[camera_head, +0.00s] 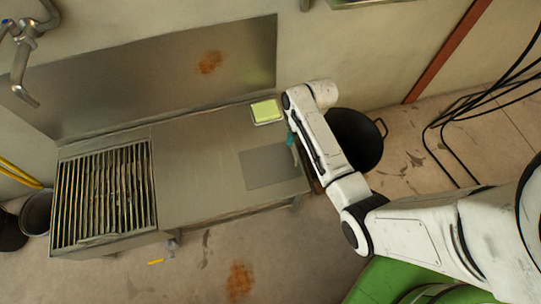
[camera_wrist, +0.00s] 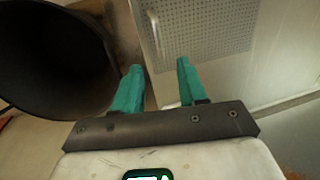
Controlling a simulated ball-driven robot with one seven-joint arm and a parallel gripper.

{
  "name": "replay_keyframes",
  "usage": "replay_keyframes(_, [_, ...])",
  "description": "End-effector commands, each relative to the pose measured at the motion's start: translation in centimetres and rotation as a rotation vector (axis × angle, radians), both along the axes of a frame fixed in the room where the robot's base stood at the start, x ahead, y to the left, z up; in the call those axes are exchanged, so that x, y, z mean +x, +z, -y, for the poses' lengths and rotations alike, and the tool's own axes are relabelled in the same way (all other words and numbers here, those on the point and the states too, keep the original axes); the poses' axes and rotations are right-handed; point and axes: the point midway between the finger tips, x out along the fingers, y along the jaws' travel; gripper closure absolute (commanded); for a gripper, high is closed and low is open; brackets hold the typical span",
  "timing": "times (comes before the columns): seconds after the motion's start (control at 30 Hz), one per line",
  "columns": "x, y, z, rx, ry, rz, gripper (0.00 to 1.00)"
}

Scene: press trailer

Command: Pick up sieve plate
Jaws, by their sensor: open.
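The sieve plate (camera_head: 268,168) is a flat grey rectangle lying on the right end of the metal counter. In the wrist view the sieve plate (camera_wrist: 205,25) shows its rows of small holes and a thin pale handle (camera_wrist: 153,30) near its left edge. My gripper (camera_wrist: 159,66) has two teal fingers, spread apart with nothing between them. They point toward the plate's near left part and its handle. In the head view my gripper (camera_head: 291,140) is at the counter's right edge, beside the plate, mostly hidden by my arm. I cannot tell its height above the plate.
The metal counter (camera_head: 190,165) has a slatted grate (camera_head: 105,195) at left. A yellow-green block in a small tray (camera_head: 266,111) sits at the back right. A black bucket (camera_head: 358,140) stands right of the counter, close to my gripper; it also shows in the wrist view (camera_wrist: 55,60).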

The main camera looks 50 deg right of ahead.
Motion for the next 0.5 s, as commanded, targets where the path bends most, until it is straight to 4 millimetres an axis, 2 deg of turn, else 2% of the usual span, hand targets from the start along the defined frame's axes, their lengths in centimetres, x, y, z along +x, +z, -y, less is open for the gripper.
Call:
replay_keyframes(0.17, [-0.1, -1.3, -0.4, 0.001, -0.001, -0.002, 0.58])
replay_keyframes(0.4, [-0.1, -4.6, -1.3, 0.001, -0.001, -0.001, 0.58])
replay_keyframes(0.5, [0.0, -5.2, -1.4, 0.000, -0.001, 0.000, 0.58])
